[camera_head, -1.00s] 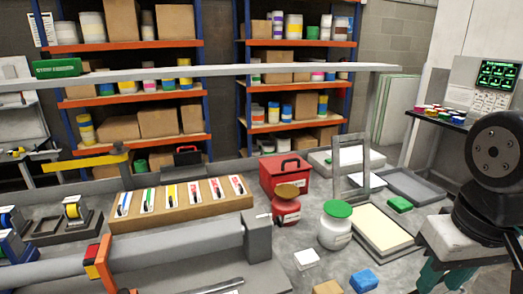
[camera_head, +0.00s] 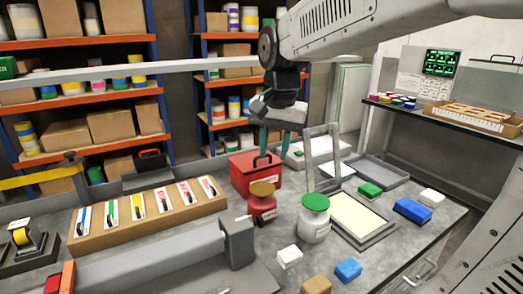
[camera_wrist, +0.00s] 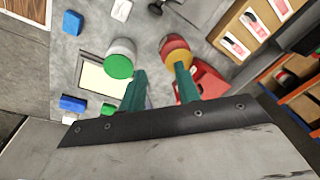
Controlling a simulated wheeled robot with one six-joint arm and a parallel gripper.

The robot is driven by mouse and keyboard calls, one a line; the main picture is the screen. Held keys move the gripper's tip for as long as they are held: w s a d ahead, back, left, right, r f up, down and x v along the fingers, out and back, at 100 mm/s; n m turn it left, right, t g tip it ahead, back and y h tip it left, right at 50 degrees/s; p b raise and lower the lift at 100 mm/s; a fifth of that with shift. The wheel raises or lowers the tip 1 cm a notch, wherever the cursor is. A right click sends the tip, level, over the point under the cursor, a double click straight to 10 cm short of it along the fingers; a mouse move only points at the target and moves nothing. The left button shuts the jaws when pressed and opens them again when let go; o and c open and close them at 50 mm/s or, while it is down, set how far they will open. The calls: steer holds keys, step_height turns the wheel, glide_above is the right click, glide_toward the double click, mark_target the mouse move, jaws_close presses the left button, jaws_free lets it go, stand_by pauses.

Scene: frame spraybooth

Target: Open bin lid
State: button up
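A red box with a black handle on top (camera_head: 255,174) stands at the back of the grey bench, its top closed. It also shows in the wrist view, partly hidden behind a finger (camera_wrist: 207,83). A dark box with a black and red handle (camera_head: 150,162) stands further left; I cannot tell which of the two is the bin. My gripper (camera_head: 275,146) hangs fingers down over the back of the bench, at the red box's upper right in the picture. Its two teal fingers are apart with nothing between them in the wrist view (camera_wrist: 160,72).
A red pot with a brown lid (camera_head: 262,201) and a white jar with a green lid (camera_head: 314,222) stand in front of the red box. A grey upright frame (camera_head: 323,158) stands to the right. Shelves line the back.

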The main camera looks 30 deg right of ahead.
steer(key=w+d+f+m, duration=0.2)
steer(key=w+d+m, duration=0.25)
steer(key=w, duration=0.55)
steer(key=w+d+f+m, duration=0.2)
steer(key=w+d+m, duration=0.25)
steer(key=w, duration=0.45)
steer(key=f, duration=0.5)
steer(key=w+f, duration=0.1)
steer(key=f, duration=0.1)
steer(key=shift+f, duration=0.15)
jaws_close()
